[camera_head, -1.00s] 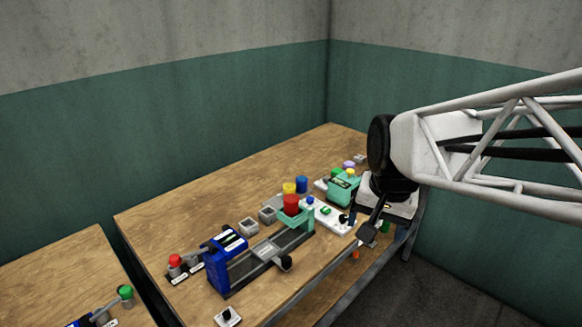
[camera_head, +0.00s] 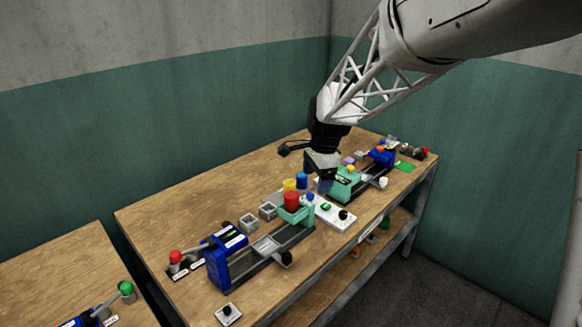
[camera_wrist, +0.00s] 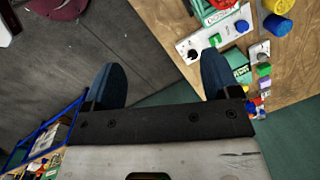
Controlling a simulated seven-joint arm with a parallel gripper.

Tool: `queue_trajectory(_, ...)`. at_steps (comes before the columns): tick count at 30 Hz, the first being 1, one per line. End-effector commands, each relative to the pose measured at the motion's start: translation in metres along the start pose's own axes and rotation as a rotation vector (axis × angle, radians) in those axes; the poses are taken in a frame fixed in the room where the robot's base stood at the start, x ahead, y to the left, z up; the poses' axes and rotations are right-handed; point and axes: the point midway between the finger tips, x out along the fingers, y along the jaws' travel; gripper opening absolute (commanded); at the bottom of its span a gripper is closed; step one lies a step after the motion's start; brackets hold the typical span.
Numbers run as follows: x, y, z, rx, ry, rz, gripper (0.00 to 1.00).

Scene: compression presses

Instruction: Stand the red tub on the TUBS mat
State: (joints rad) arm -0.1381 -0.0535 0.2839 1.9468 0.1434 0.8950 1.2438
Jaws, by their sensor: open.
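The red tub (camera_head: 291,201) stands upright in the pale green holder (camera_head: 296,215) at the right end of the long blue-ended press. A yellow tub (camera_head: 289,184) and a blue tub (camera_head: 302,180) stand just behind it. My gripper (camera_wrist: 160,75) is open and empty, its two dark blue fingers wide apart over grey floor in the wrist view. In the head view it hangs above the table, right of and behind the red tub. In the wrist view the blue tub (camera_wrist: 277,27) lies right of the fingers. I cannot make out the TUBS lettering or mat.
The blue press body (camera_head: 225,255) stands left of the red tub. Grey square cups (camera_head: 249,222) sit behind the press. A white control panel (camera_head: 335,214) and a second green press (camera_head: 345,185) stand to the right. The table's back left is bare.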

Motion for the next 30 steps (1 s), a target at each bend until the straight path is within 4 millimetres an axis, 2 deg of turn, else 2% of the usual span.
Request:
queue_trajectory(6, 0.041, -0.051, 0.002, 0.174, -0.021, 0.025, 0.82)
queue_trajectory(13, 0.076, -0.090, 0.006, 0.323, -0.035, 0.044, 0.82)
queue_trajectory(19, 0.089, -0.104, 0.007, 0.379, -0.039, 0.050, 0.82)
queue_trajectory(30, 0.091, -0.104, 0.008, 0.385, -0.040, 0.052, 0.82)
